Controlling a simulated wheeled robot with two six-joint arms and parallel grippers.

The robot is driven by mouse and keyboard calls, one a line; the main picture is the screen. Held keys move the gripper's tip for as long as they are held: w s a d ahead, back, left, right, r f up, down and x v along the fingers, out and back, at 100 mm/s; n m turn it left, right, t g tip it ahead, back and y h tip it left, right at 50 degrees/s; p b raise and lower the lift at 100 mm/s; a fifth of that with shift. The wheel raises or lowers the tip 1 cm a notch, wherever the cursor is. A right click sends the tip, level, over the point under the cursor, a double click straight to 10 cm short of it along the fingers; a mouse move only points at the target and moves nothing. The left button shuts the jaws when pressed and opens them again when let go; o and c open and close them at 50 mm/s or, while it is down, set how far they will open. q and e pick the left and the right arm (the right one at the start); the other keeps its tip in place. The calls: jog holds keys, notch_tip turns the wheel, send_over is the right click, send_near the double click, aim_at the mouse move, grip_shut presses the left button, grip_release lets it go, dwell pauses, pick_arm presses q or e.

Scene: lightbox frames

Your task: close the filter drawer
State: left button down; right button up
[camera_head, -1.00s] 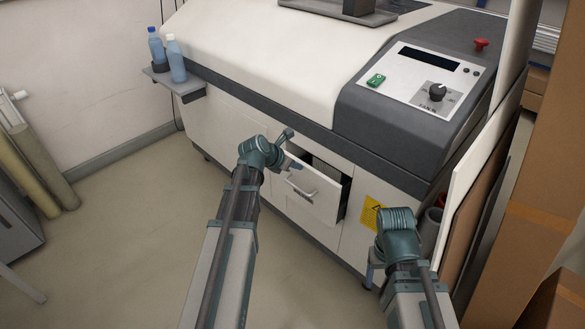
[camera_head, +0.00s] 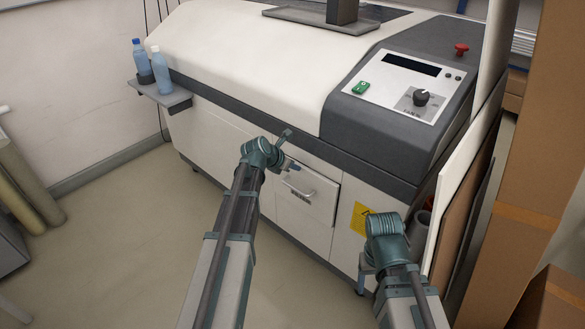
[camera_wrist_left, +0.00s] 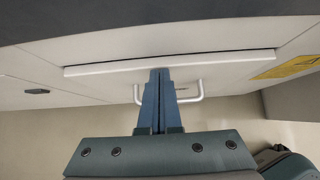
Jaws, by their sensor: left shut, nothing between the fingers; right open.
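The filter drawer (camera_head: 318,203) is a white front with a silver bar handle (camera_head: 298,189), low in the white machine's side. In the head view its front looks flush or nearly flush with the panels. In the left wrist view the drawer's top edge (camera_wrist_left: 100,70) shows as a pale strip, and the handle (camera_wrist_left: 198,92) lies below. My left gripper (camera_head: 292,166) is shut and empty, its fingertips (camera_wrist_left: 160,71) at the drawer's upper edge; I cannot tell whether they touch. My right gripper (camera_head: 366,278) is open and empty, beside the yellow label, partly hidden by its wrist.
The machine (camera_head: 250,70) has a control panel (camera_head: 400,85) on its top right. Two bottles (camera_head: 160,70) stand on a side shelf (camera_head: 165,98) at left. Boards (camera_head: 462,195) and cardboard boxes (camera_head: 515,245) crowd the right.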

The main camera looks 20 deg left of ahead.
pick_arm(q)
jog(key=s+f+p+v, duration=0.2)
jog(key=p+v, duration=0.5)
jog(key=v, duration=0.5)
jog(key=shift+s+a+r, duration=0.25)
jog(key=shift+a+r, duration=0.05)
jog(key=shift+a, duration=0.15)
jog(key=shift+s+f, duration=0.1)
